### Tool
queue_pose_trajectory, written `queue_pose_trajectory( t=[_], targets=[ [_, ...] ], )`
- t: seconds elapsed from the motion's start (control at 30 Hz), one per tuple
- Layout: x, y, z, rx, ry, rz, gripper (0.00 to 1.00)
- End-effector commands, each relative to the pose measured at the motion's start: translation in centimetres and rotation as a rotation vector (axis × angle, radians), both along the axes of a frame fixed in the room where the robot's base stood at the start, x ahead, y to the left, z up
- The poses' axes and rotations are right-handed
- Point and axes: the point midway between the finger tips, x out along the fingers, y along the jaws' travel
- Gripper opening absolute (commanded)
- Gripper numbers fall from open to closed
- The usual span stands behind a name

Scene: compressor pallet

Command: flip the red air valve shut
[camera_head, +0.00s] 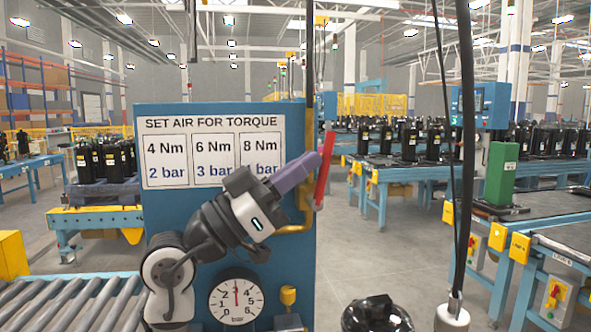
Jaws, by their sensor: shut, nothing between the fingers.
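The red air valve lever (325,166) stands nearly upright, its top leaning slightly right, at the right edge of the blue panel (218,116). A yellow pipe and valve body (304,214) sit just left of its lower end. My gripper (314,161) reaches up and right across the panel. Its purple fingers are shut and empty, and their tips are just left of the lever's middle. I cannot tell whether they touch it.
The panel carries a torque chart (212,150), partly covered by my arm, and a round gauge (236,300). A roller conveyor (75,300) is at lower left. A black compressor (376,314) and a hanging black cable (466,150) are to the right. Open floor lies between.

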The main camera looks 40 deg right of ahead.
Motion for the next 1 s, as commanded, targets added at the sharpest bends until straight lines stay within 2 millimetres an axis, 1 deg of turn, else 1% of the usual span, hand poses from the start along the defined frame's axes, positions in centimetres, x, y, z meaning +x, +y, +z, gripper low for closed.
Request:
queue_pose_trajectory(
  t=[0.1,0.33,0.6,0.67,0.77,0.9,1.0],
  targets=[
    [-0.3,-0.5,0.5,0.088,-0.058,0.001,0.0],
    [-1.0,-1.6,0.7,0.276,-0.171,0.001,0.0],
    [-1.9,-3.0,0.4,0.265,-0.162,-0.003,0.0],
    [-2.0,-3.2,0.6,0.309,-0.192,0.002,0.0],
    [-2.3,-3.7,0.4,0.39,-0.241,0.001,0.0],
    [-2.7,-4.4,0.0,0.383,-0.234,-0.003,0.0],
    [-3.0,-4.8,-0.1,0.47,-0.291,0.002,0.0]
  ],
)
